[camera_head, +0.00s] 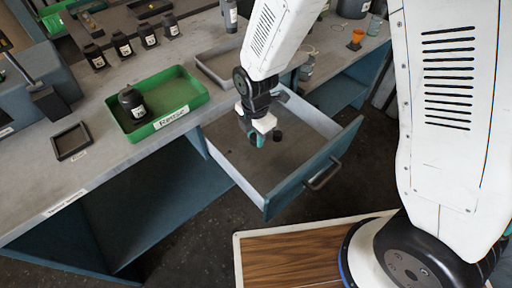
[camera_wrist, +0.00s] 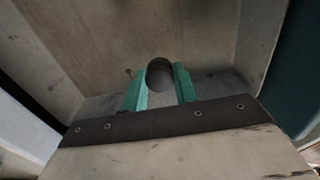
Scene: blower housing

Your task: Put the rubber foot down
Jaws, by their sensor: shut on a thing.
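The rubber foot (camera_wrist: 160,73) is a small dark round piece between the teal fingers of my gripper (camera_wrist: 160,88) in the wrist view. The fingers are shut on its two sides. In the head view my gripper (camera_head: 265,138) points down into the open drawer (camera_head: 225,158), and the dark foot (camera_head: 277,136) shows at its fingertips. The drawer is grey inside with a blue front and a handle. Its floor looks bare around the gripper. I cannot tell whether the foot touches the drawer floor.
A green labelled tray (camera_head: 188,97) holding a black bottle (camera_head: 131,103) stands on the workbench. A small dark tray (camera_head: 71,142) and a grey tray (camera_head: 207,66) are also there. Several black bottles stand at the back. The drawer's walls and front (camera_head: 318,172) surround my gripper.

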